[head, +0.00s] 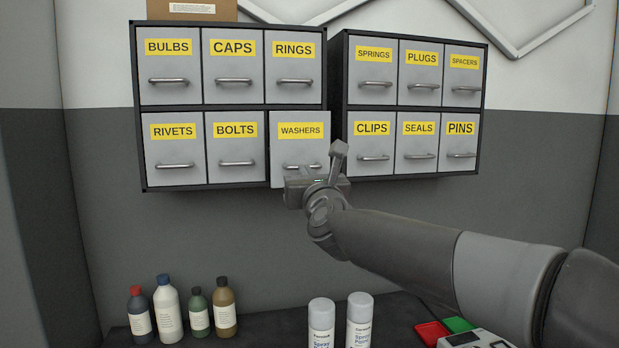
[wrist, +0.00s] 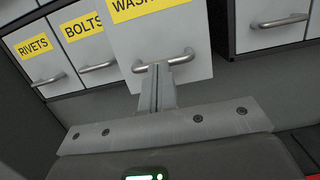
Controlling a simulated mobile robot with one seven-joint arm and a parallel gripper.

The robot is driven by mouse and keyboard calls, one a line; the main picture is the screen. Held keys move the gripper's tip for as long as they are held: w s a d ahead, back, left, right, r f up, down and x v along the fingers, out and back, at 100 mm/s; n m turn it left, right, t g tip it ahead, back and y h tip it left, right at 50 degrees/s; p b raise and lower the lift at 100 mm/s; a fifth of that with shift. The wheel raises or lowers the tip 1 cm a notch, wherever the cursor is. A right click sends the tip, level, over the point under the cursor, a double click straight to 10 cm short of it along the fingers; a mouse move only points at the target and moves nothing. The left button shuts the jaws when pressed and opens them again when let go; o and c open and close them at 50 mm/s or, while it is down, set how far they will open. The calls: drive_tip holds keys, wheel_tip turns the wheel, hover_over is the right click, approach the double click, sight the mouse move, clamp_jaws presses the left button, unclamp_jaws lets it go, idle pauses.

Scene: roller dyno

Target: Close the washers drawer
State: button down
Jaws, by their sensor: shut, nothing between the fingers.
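The washers drawer (head: 300,145) is the bottom right drawer of the left cabinet, with a yellow WASHERS label. Its front stands out a little from the neighbouring drawer fronts, so it is partly open. In the wrist view the drawer front (wrist: 185,35) fills the upper middle, with its metal handle (wrist: 180,58) across it. My gripper (wrist: 155,72) is shut and empty, its fingertips at the handle's left part; whether they touch it I cannot tell. In the head view my gripper (head: 303,183) is at the drawer's lower edge and hides part of it.
The bolts drawer (head: 235,150) on the left and the clips drawer (head: 371,140) in the right cabinet sit flush. Below are several bottles (head: 168,312), two spray cans (head: 321,325) and red and green trays (head: 432,331) on a dark bench. The space between bench and cabinets is mostly clear.

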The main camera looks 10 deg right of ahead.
sight(296, 147)
drive_tip(key=w, duration=0.7)
drive_tip(key=shift+w+a+f, duration=0.1)
drive_tip(key=shift+w+f, duration=0.05)
drive_tip(key=shift+w, duration=0.3)
drive_tip(key=shift+r, duration=0.4)
drive_tip(key=shift+r, duration=0.1)
